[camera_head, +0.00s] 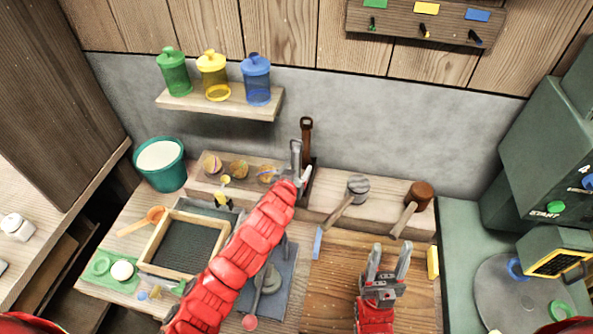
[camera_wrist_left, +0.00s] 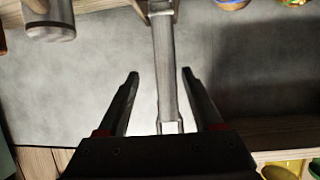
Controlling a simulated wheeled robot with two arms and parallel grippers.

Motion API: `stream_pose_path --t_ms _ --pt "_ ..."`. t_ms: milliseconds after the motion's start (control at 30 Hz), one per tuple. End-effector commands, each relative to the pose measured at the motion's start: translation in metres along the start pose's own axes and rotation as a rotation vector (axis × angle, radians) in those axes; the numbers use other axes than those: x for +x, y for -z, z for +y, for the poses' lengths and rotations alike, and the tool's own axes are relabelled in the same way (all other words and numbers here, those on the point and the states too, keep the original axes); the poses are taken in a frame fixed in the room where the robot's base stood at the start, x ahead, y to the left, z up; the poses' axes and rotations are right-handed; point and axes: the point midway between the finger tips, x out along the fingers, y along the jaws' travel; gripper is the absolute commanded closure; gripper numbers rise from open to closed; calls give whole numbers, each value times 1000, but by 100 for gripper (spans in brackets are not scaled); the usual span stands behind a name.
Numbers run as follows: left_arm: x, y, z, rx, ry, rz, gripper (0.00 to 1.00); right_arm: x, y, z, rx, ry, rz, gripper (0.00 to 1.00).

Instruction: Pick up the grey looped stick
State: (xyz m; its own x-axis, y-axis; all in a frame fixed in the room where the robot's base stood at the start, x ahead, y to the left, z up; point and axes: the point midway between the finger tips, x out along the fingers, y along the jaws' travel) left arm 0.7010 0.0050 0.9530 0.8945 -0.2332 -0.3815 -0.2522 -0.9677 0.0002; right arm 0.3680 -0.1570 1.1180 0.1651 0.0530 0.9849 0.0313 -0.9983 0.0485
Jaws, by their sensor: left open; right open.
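The grey looped stick (camera_wrist_left: 168,75) runs lengthwise between my left fingers in the left wrist view, with its forked or looped end close to the gripper body. Gaps show on both sides of it. In the head view a pale grey upright piece (camera_head: 296,152) at the left gripper seems to be the same stick; its lower part is hidden. My left gripper (camera_head: 299,176) is open around the stick, at the back ledge; its fingers also show in the wrist view (camera_wrist_left: 160,73). My right gripper (camera_head: 389,262) is open and empty above the brown board.
A brown-handled tool (camera_head: 306,130) stands right beside the left gripper. A grey mallet (camera_head: 358,186) and a wooden mallet (camera_head: 419,195) lean on the ledge to the right. A shelf (camera_head: 220,103) with jars hangs above.

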Motion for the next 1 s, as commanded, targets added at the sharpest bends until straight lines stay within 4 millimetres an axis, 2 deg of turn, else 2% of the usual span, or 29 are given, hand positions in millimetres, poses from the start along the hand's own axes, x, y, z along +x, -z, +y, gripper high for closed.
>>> stream_pose_path --t_ms 333,600,800,1000 --pt "15 0 -1 1 0 -4 32 9 2 0 0 0 0 50" --pt "39 2 -8 0 2 -4 32 26 4 1 0 0 0 50" --pt "55 0 -8 0 0 -2 32 30 5 2 0 0 0 50" --pt "61 -1 -8 1 1 -1 32 32 5 2 0 0 0 50"
